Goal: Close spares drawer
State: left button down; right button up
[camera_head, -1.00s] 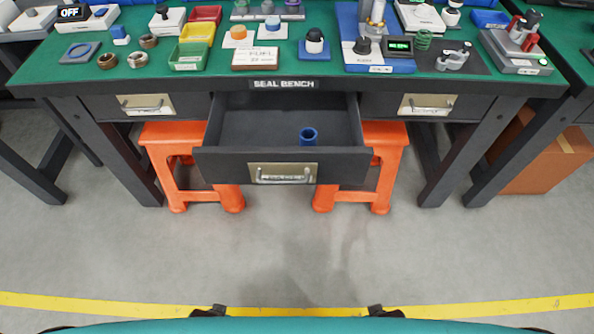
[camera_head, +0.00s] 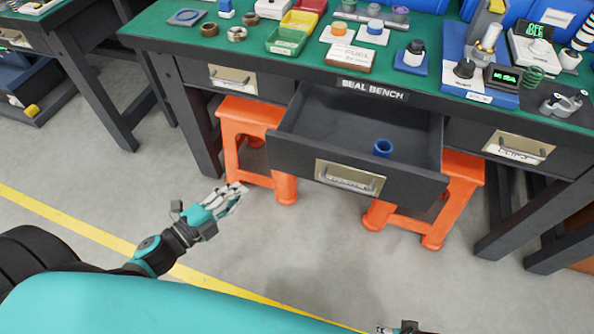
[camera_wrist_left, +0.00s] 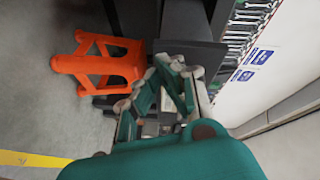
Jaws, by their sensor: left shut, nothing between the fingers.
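The spares drawer (camera_head: 290,150) is the middle drawer under the green bench and stands pulled open. Its dark front carries a metal handle with a label plate (camera_head: 350,177). A blue ring-shaped part (camera_head: 382,148) sits inside it on the right. My left gripper (camera_head: 236,192) is in front of the bench, left of the drawer front and apart from it, shut and empty. It also shows in the left wrist view (camera_wrist_left: 172,80).
The green seal bench (camera_head: 235,55) carries bins, blocks and test devices. Closed drawers flank the open one, left (camera_head: 231,77) and right (camera_head: 520,147). Orange stools stand under it, left (camera_head: 247,120) and right (camera_head: 462,182). The grey floor in front is clear.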

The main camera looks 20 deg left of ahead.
pick_arm(q)
jog(key=s+d+r+m+g+h, duration=0.35)
jog(key=d+r+m+h, duration=0.2)
jog(key=m, duration=0.25)
jog(key=shift+t, duration=0.35)
jog(key=x, duration=0.4)
jog(key=w+a+x, duration=0.1)
jog(key=x, duration=0.7)
jog(key=shift+w+a+r, duration=0.3)
jog(key=shift+w+r, duration=0.05)
jog(key=shift+w, duration=0.1)
pick_arm(e)
jog(key=shift+w+r, duration=0.35)
jog(key=shift+r, duration=0.25)
pick_arm(q)
jog(key=shift+w, duration=0.1)
pick_arm(e)
jog(key=shift+s+f, duration=0.1)
